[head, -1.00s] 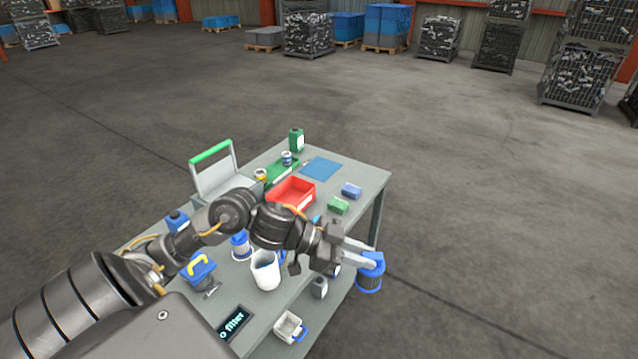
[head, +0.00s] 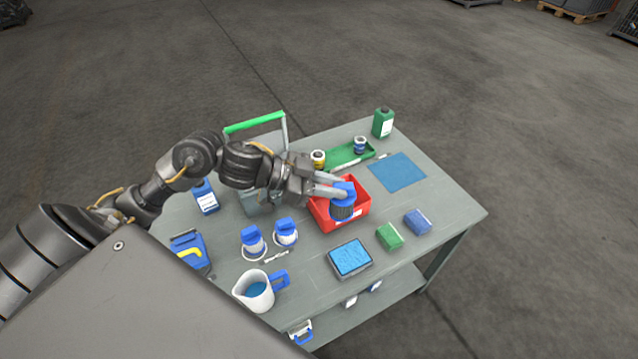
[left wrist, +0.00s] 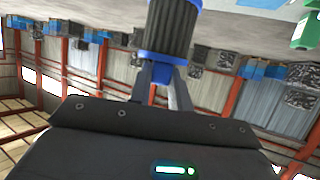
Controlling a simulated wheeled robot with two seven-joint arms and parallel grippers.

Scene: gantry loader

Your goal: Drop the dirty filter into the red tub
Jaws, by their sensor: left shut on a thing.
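The dirty filter (head: 343,206) is a dark grey pleated cylinder with blue ends. My left gripper (head: 338,191) is shut on its blue top, and the filter hangs upright over the red tub (head: 325,224) in the head view. I cannot tell whether its lower end is inside the tub or above it. In the left wrist view the filter (left wrist: 170,35) shows between the fingers (left wrist: 160,82), its grey pleats dark. My right gripper is not in view.
Two white and blue filters (head: 286,234) stand left of the tub, with a jug (head: 256,292) nearer. A green tray (head: 348,158) lies behind.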

